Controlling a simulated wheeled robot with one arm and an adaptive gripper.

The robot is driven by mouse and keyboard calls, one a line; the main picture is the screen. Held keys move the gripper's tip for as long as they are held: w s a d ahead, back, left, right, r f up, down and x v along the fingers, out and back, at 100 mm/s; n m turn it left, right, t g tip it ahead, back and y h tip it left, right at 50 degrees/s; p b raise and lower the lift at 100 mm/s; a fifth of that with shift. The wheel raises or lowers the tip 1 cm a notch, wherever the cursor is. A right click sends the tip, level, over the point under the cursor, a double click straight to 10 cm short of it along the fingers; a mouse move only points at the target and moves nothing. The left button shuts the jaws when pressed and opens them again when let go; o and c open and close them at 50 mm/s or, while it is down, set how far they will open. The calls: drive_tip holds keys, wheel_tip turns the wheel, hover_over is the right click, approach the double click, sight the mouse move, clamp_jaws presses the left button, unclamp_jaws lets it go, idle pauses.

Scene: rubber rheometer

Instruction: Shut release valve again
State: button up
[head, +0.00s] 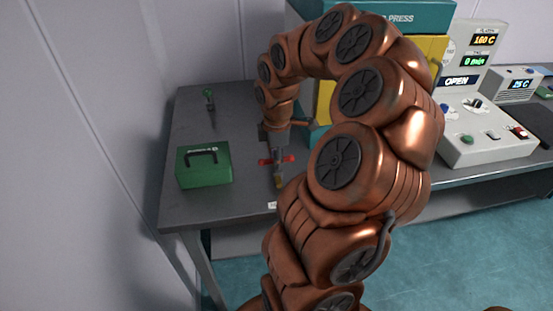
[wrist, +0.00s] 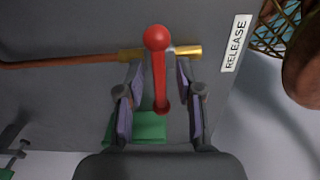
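The release valve is a red lever (wrist: 159,75) with a round red knob, on a brass fitting (wrist: 188,52) at the end of a copper pipe. In the wrist view the lever lies crosswise to the pipe. In the head view the red lever (head: 287,159) shows below my wrist, with the brass end (head: 279,183) in front. My gripper (wrist: 160,90) is open, one finger on each side of the lever, with a visible gap on both sides. In the head view my gripper (head: 277,150) is small and its fingers are hard to make out.
A white RELEASE label (wrist: 236,43) lies right of the valve. A green toolbox (head: 203,165) stands left of it on the grey table (head: 235,205). A small green-topped item (head: 209,96) is behind. The press (head: 400,18) and control box (head: 490,140) are to the right.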

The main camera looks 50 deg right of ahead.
wheel_tip(320, 180, up, 12)
idle(0.8)
idle(0.3)
